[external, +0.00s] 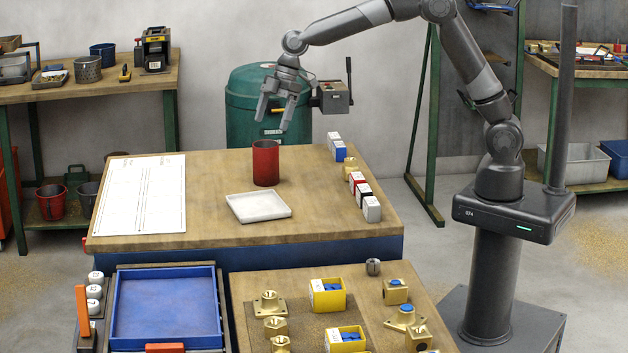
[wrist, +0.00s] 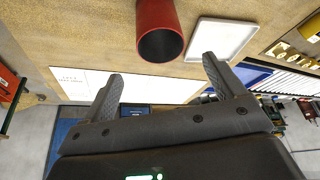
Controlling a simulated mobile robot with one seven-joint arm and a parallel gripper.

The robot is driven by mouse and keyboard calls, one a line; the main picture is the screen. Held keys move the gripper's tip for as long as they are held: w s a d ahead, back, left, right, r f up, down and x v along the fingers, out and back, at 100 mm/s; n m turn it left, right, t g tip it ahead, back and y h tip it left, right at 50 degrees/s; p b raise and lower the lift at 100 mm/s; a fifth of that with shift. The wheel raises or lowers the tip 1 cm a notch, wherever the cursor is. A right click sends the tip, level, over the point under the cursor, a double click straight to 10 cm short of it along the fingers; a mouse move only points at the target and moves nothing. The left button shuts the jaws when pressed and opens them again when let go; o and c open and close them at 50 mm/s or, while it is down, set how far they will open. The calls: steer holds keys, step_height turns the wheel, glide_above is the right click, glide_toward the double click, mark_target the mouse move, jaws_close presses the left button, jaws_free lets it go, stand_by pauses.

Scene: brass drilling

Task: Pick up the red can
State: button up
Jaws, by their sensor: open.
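The red can (external: 265,163) stands upright on the wooden table, behind a white square tray (external: 258,206). Its top looks open and dark inside. In the wrist view the red can (wrist: 158,30) shows at the top, ahead of and between the fingertips, not touching them. My gripper (external: 273,125) is open and empty, pointing down above the table, higher than the can and close to it in the picture. In the wrist view both fingers of my gripper (wrist: 160,72) are spread apart. The white tray (wrist: 222,38) lies right of the can there.
A printed white sheet (external: 140,195) lies on the table's left. Small coloured blocks (external: 362,190) line its right side. A blue tray (external: 165,308) and a bench with brass fittings (external: 270,303) stand in front. A green drum (external: 262,85) stands behind the table.

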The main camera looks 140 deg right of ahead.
mark_target(264, 152)
steer(key=shift+x, duration=5.15)
steer(key=shift+s+a, duration=0.15)
steer(key=shift+c, duration=0.5)
steer(key=c, duration=1)
